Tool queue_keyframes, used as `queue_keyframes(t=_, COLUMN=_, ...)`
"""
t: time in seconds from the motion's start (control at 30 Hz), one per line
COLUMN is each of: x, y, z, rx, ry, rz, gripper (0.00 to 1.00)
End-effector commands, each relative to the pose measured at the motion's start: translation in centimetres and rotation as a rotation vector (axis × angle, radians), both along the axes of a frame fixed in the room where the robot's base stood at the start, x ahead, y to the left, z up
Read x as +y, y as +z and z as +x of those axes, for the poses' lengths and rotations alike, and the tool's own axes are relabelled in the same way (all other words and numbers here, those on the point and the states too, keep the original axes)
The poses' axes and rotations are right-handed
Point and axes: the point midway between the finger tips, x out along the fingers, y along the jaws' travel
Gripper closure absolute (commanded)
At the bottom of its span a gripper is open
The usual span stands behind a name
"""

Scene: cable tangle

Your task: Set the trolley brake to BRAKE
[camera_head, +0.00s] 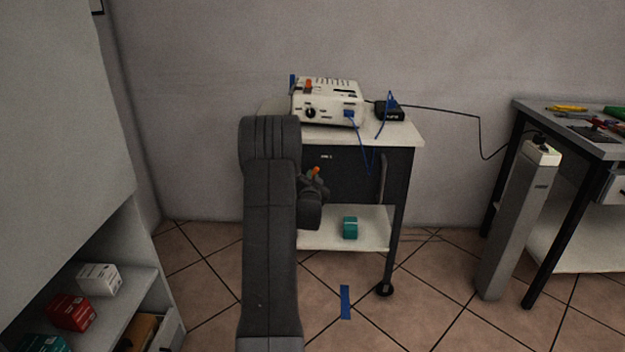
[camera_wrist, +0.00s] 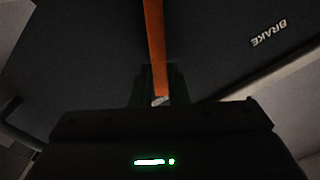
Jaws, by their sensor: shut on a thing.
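The trolley (camera_head: 400,135) has a pale top, a dark front panel and a castor at its front right. The orange brake lever (camera_wrist: 155,35) runs down the middle of the wrist view, and its tip (camera_head: 316,170) shows in the head view at the dark panel. My gripper (camera_wrist: 158,82) is shut on the lever's near end; it also shows in the head view (camera_head: 314,180), in front of the panel. The white word BRAKE (camera_wrist: 268,33) is upside down to the right of the lever, apart from it. My arm hides the trolley's left part.
A white device (camera_head: 328,105) with blue cables and a small black box (camera_head: 388,112) stand on the trolley. A teal box (camera_head: 350,228) sits on its lower shelf. A grey post (camera_head: 516,225) and workbench are right; a shelf unit (camera_head: 60,120) is left.

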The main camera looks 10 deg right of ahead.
Motion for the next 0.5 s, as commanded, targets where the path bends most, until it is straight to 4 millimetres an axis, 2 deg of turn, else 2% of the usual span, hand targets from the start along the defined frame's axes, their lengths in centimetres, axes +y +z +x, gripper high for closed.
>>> queue_keyframes(t=0.27, x=0.9, y=0.3, z=0.3, rx=0.037, ry=0.002, rz=-0.134, gripper=1.00)
queue_keyframes(t=0.5, x=2.3, y=0.8, z=0.7, rx=0.096, ry=0.002, rz=-0.339, gripper=1.00)
